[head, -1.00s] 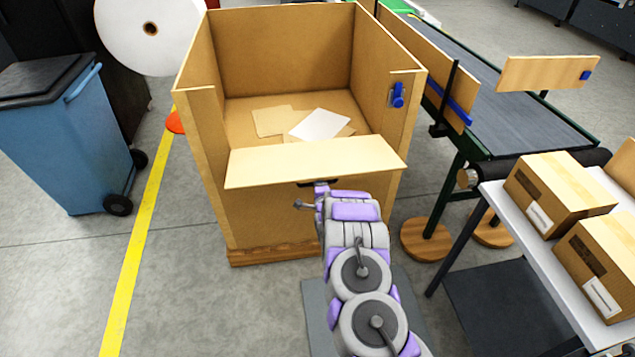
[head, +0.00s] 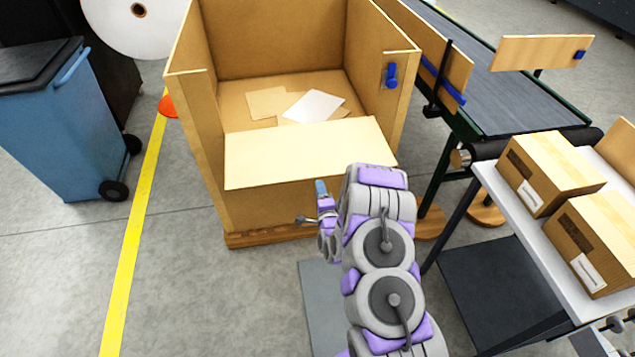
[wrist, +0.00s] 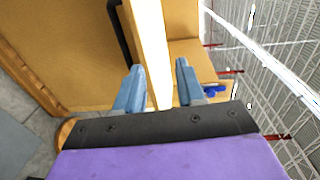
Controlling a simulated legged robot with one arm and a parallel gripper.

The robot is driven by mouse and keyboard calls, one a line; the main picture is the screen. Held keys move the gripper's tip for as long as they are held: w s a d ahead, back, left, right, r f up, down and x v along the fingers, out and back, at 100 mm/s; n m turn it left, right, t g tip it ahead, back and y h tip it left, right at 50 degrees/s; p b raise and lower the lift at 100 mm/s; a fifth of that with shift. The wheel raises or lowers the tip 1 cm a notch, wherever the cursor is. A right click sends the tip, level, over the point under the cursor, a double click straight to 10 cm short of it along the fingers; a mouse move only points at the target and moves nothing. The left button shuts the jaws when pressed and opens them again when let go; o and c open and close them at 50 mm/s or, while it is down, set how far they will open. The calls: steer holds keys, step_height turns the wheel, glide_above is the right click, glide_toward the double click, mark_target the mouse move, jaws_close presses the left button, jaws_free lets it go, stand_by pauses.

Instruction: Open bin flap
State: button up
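The bin (head: 290,50) is a tall, open-topped brown box. Its pale flap (head: 300,152) is at the front, seen from its upper face and tilted. In the wrist view the flap shows nearly edge-on as a bright strip (wrist: 152,40). A black bar-like handle (wrist: 119,30) stands left of that strip, beyond the fingertips. My gripper (head: 321,188) is at the flap's near edge, partly hidden behind my arm. In the wrist view my gripper (wrist: 158,82) has its two blue-grey fingers apart. The strip lies between them in the picture; contact cannot be told.
Flat sheets (head: 313,106) lie inside the bin. A blue latch (head: 391,75) is on its right front post. A conveyor (head: 500,90) and a table with boxes (head: 560,170) stand to the right. A blue wheeled bin (head: 65,130) is left, beyond a yellow line (head: 135,235).

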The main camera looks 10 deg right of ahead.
steer(key=shift+s+r, duration=0.1)
steer(key=shift+s, duration=1.3)
steer(key=shift+w+a, duration=0.1)
